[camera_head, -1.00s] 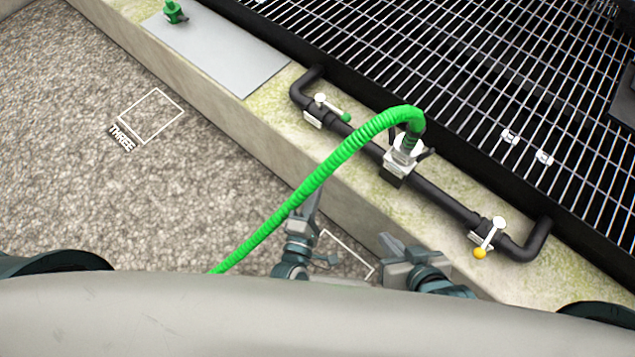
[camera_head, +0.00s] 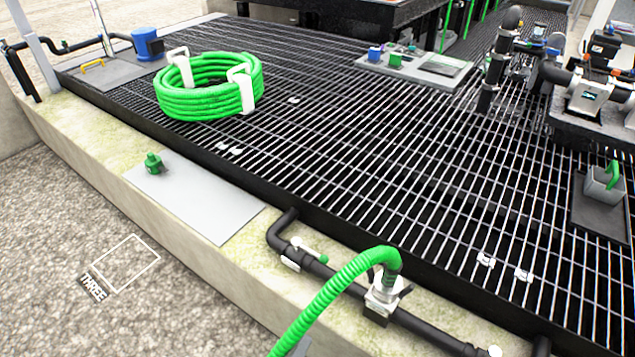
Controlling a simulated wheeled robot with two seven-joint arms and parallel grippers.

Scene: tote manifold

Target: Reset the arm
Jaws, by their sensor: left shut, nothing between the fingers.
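The rest of my left arm is below the picture. My right gripper is out of view. The green ribbed hose (camera_head: 335,288) arches up from the bottom edge to a silver coupling (camera_head: 383,287) on the black pipe manifold (camera_head: 335,275). The manifold lies along the concrete curb.
A coiled green hose (camera_head: 205,103) in white holders lies on the black grating (camera_head: 330,140). A green fitting (camera_head: 154,163) stands on a grey plate (camera_head: 200,205) on the curb. Black pipework (camera_head: 495,70) stands at the upper right.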

